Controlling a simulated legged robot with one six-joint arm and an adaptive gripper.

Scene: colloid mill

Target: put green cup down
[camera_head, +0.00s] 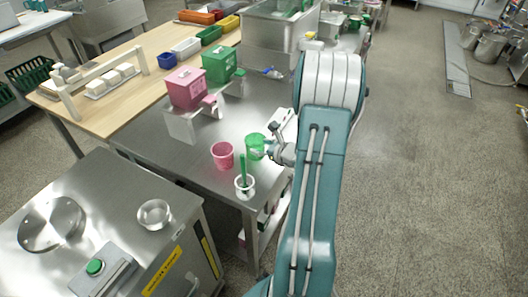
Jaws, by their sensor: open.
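The green cup (254,146) stands upright, as far as I can see, on or just above the steel table (150,136), near its right edge. I cannot tell whether its base touches the surface. My gripper (268,150) is at the right side of the cup, with its fingers open close to the cup's wall. The fingertips are small and partly merge with the cup, so contact is unclear. My teal arm comes up from the bottom and hides the table's right edge.
A pink cup (222,155) stands just left of the green cup. A white pot (245,187) with a green stick is in front. Pink (185,89) and green (219,64) boxes sit on stands behind. A steel machine (110,225) stands at the front left.

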